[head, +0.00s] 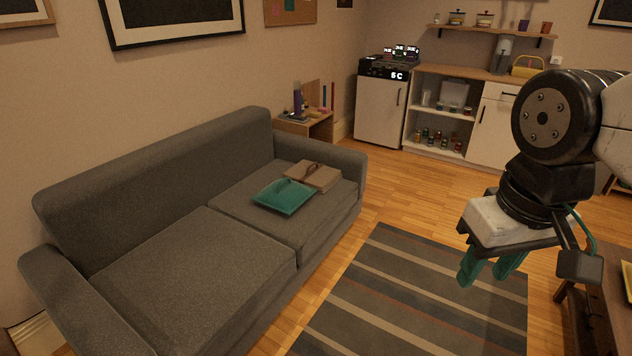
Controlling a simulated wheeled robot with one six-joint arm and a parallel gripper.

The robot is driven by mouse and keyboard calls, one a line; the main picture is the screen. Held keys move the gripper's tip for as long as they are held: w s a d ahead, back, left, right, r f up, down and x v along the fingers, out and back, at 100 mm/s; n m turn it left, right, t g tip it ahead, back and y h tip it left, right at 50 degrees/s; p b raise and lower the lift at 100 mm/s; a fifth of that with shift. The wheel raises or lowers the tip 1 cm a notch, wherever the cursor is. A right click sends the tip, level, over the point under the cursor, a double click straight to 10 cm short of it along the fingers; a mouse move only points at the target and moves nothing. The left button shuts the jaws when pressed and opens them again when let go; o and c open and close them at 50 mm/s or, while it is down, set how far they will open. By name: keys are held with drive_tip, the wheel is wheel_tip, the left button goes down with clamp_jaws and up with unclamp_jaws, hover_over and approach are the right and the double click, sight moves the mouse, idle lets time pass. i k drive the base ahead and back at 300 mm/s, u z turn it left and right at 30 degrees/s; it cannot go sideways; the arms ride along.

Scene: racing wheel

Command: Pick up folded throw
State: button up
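Two flat, folded-looking items lie on the right seat cushion of the grey sofa (165,265). One is teal (284,197) with a raised fold or loop on top. The other is beige-brown (318,177), just behind it to the right, with a dark strap-like shape on it. I cannot tell for sure which one is the folded throw. My gripper (484,274) hangs at the right of the head view, well away from the sofa, above the rug. Its teal fingers point down, with a gap between them and nothing held.
A striped rug (400,300) covers the floor before the sofa. The sofa's right armrest (325,155) stands beside the items. A side table (305,125) with a bottle and books is behind it. A cabinet (490,125) and small fridge (380,110) line the back wall. A table edge shows lower right.

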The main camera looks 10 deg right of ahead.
sight(321, 176)
drive_tip(key=z, duration=0.6)
drive_tip(key=i, duration=1.1)
drive_tip(key=z, duration=0.5)
drive_tip(key=i, duration=1.5)
drive_tip(key=u, duration=0.7)
drive_tip(key=i, duration=0.8)
drive_tip(key=u, duration=1.25)
drive_tip(key=i, duration=0.5)
drive_tip(key=u, duration=0.4)
